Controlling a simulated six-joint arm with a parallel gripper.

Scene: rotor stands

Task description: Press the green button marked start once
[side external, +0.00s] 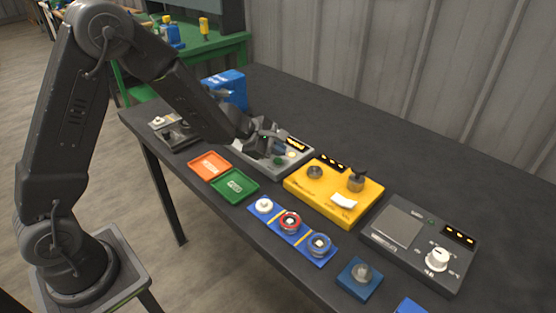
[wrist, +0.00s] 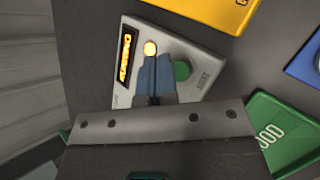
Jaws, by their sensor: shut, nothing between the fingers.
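The green button (wrist: 182,71) sits on the sloped top of a light grey box (wrist: 205,68). The small lettering beside it is too small to read for certain. A glowing yellow-white round lamp or button (wrist: 150,48) is on the same face, near a dark display with lit orange characters (wrist: 126,58). My gripper (wrist: 155,62) is shut and empty. In the wrist view its fingertips appear between the green button and the display, next to the lit round one. In the side view my gripper (side external: 277,143) is over the grey box (side external: 298,162). Contact cannot be told.
A yellow unit with knobs (side external: 325,202) stands right of the grey box. A grey scale (side external: 400,228) is farther right. Orange (side external: 210,164) and green (side external: 234,185) trays and a blue strip with round parts (side external: 287,238) lie in front. The back of the dark table (side external: 400,143) is clear.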

